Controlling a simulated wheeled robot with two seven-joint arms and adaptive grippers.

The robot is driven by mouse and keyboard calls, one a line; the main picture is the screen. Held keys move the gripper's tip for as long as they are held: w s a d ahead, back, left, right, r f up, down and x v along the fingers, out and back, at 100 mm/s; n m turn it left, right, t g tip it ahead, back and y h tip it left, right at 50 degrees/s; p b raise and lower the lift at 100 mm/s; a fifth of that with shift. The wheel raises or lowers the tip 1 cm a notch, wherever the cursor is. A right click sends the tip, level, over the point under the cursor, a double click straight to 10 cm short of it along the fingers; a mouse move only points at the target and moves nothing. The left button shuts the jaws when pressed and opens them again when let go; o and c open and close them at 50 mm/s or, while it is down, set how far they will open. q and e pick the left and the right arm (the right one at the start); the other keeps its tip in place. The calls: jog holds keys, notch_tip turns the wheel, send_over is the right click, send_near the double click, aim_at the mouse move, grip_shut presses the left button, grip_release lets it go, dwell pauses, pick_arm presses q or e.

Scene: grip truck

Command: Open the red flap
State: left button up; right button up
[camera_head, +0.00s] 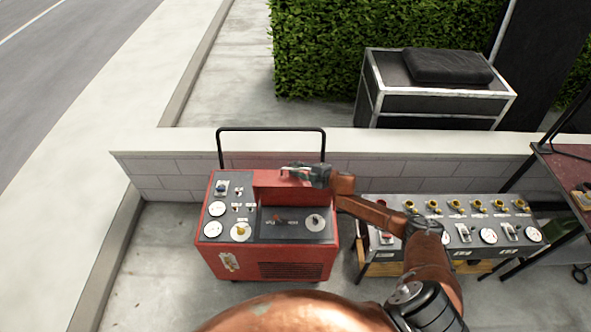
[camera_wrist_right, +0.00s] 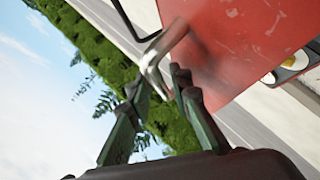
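The red machine (camera_head: 223,262) stands on the pavement in the head view. Its red flap (camera_head: 266,200) stands raised above the dark dial panel (camera_head: 270,226), and fills much of the upper right of the wrist view (camera_wrist_right: 240,45). A bent silver handle (camera_wrist_right: 152,70) sticks out from the flap's edge. My right gripper (camera_head: 290,171), with dark green fingers, is at the flap's top edge. In the wrist view its fingertips (camera_wrist_right: 158,82) are close together on either side of the handle, seemingly gripping it. My left gripper is out of view.
A long control box (camera_head: 461,238) with several yellow knobs stands to the right, partly behind my right arm. A low pale wall (camera_head: 160,168) and the machine's black push bar (camera_head: 270,129) are behind the flap. A table (camera_head: 562,160) is at the right edge.

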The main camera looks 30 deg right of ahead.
jog(key=shift+o, duration=0.7)
jog(key=shift+s, duration=0.15)
jog(key=v, duration=1.1)
jog(key=shift+s+d+r, duration=0.2)
jog(key=shift+s, duration=0.1)
